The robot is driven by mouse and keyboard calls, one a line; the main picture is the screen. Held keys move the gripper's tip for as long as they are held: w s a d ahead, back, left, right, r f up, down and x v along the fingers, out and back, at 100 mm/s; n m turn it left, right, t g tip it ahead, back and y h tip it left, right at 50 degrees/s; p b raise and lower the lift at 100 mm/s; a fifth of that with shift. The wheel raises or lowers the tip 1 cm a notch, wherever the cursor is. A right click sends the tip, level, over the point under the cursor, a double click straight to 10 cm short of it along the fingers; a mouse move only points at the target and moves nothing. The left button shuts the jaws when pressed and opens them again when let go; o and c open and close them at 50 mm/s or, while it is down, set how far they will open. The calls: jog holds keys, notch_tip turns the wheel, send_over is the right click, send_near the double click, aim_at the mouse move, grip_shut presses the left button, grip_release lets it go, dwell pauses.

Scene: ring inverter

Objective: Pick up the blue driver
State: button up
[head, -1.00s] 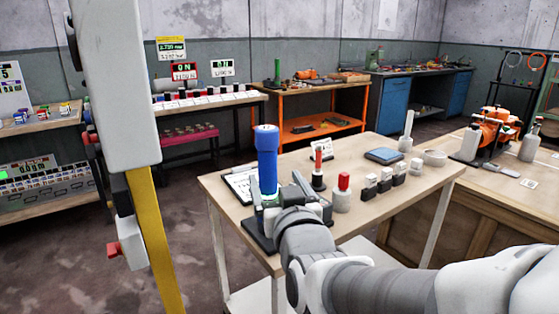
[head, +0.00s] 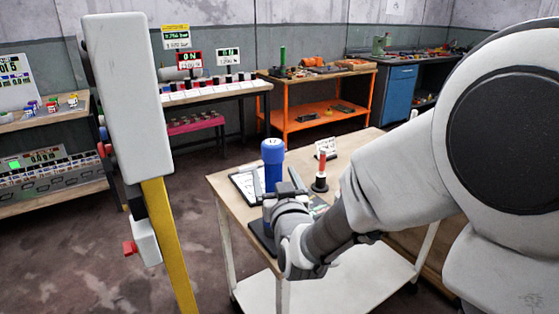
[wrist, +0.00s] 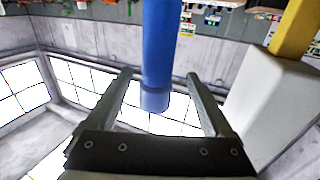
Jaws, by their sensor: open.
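The blue driver (head: 272,168) stands upright near the left end of the light wood table, its thick blue handle uppermost. My gripper (head: 277,188) is at the driver's near side, and its fingers hide the driver's lower part in the head view. In the wrist view, the blue driver (wrist: 160,45) shows as a blue cylinder in the gap between the two fingers of my gripper (wrist: 160,75). The fingers are apart, with visible space on both sides of the driver. I cannot tell exactly how deep it sits between them.
A clipboard (head: 247,184) lies beside the driver. A red-topped piece on a black base (head: 320,172) and a small white card (head: 326,146) stand to the right. My arm hides the table's right part. A yellow post (head: 171,245) stands at left.

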jog(key=shift+x, duration=0.85)
jog(key=shift+f+b+x, duration=0.15)
jog(key=shift+b+x, duration=0.05)
jog(key=shift+x, duration=1.15)
jog(key=shift+f+b+x, duration=0.1)
jog(key=shift+b+x, duration=0.05)
jog(key=shift+x, duration=1.2)
jog(key=shift+d, duration=0.2)
grip_shut()
jog(key=shift+r, duration=0.15)
